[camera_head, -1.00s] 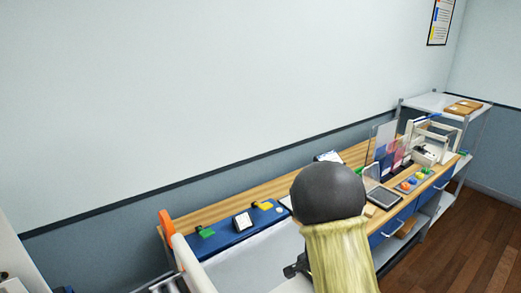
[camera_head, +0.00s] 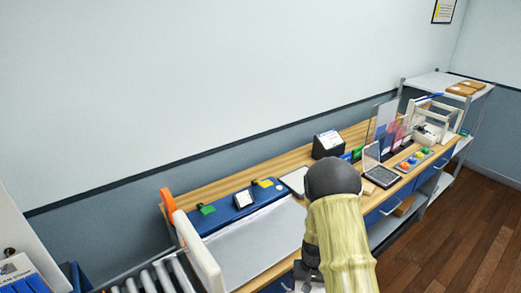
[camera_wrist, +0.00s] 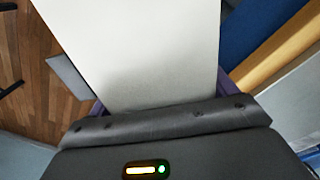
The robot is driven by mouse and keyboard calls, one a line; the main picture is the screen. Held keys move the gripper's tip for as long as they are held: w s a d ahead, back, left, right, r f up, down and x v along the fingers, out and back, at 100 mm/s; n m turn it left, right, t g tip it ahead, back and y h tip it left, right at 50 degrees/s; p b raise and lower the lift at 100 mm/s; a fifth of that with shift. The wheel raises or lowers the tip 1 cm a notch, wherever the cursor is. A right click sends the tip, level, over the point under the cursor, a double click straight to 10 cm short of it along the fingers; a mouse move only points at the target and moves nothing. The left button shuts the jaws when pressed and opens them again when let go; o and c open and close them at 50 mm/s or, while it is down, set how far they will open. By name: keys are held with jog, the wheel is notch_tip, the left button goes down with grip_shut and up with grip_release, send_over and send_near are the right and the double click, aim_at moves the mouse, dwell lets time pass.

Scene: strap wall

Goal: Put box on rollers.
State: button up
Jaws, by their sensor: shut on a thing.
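A pale grey-white box (camera_wrist: 140,50) fills the middle of the wrist view. My gripper (camera_wrist: 162,98) is shut on it, with a purple finger showing at each side. The box's far end runs out of the picture. The rollers (camera_head: 150,277) are grey cylinders in a row at the bottom left of the head view, partly cut off by the frame. In the head view my own arm covers most of the gripper, and I cannot make out the box there.
A white upright panel with an orange end (camera_head: 168,201) stands between the rollers and a flat grey surface (camera_head: 255,242). The bench behind carries a small display (camera_head: 243,198), a dark device (camera_head: 327,144) and a laptop (camera_head: 380,172). Wooden floor (camera_head: 465,225) is open at right.

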notch_tip(320, 180, down, 2)
jog(key=shift+s+n, duration=0.1)
jog(key=shift+n, duration=0.7)
jog(key=shift+s, duration=0.1)
jog(key=shift+a, duration=0.15)
